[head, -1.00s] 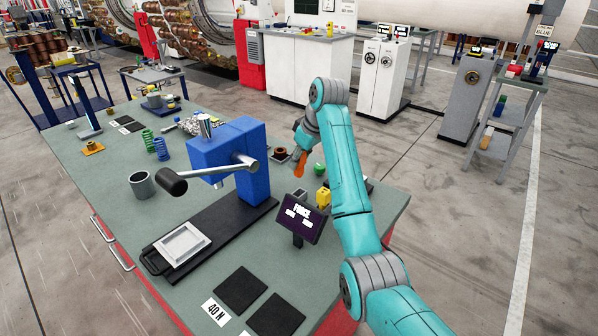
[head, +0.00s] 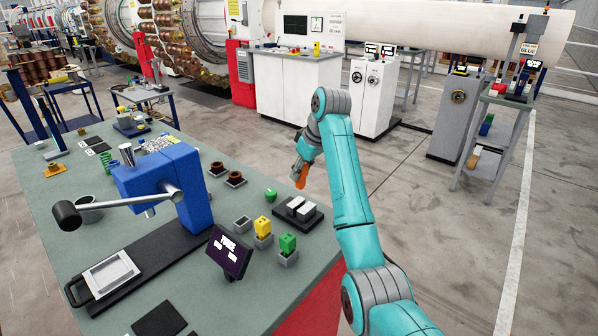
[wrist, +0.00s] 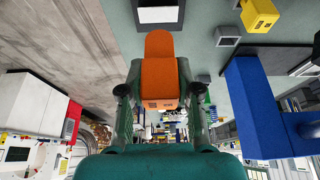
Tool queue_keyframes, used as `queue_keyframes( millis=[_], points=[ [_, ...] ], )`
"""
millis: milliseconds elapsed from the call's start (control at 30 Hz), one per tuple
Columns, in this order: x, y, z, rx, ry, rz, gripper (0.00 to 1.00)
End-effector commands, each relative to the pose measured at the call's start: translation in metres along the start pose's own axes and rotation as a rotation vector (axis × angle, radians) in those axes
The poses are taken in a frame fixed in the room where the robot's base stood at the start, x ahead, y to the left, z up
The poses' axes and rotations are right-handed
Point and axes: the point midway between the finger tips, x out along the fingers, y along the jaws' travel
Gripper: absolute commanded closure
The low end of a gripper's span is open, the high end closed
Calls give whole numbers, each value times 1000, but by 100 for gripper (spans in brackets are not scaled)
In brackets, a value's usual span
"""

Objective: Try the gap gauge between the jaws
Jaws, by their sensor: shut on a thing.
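The orange gap gauge (head: 301,178) is held in my gripper (head: 299,166), its free end hanging downward in the head view. In the wrist view the orange gauge (wrist: 159,72) sits between the two fingers of my gripper (wrist: 160,97), which are shut on it. The jaws (head: 299,207) are two pale blocks on a dark base near the bench's right edge. The gauge is above and apart from them in the head view. In the wrist view, part of what look like the jaws (wrist: 160,14) shows at the top edge, beyond the gauge's tip.
A green block (head: 287,243) and a yellow block (head: 263,227) stand in grey sockets, beside an empty socket (head: 242,224). A tilted dark display (head: 229,252) and a blue lever press (head: 163,187) stand to the left. Bare floor lies right of the bench (head: 66,219).

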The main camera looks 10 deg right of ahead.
Motion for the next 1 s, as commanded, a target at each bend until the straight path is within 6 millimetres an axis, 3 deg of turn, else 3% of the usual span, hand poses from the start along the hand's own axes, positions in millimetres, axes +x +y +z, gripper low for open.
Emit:
queue_keyframes(
  millis=[367, 1000],
  points=[
    [4, 0, 2, 1, 1, 1, 95],
    [46, 0, 20, 1, 0, 1, 95]
  ],
)
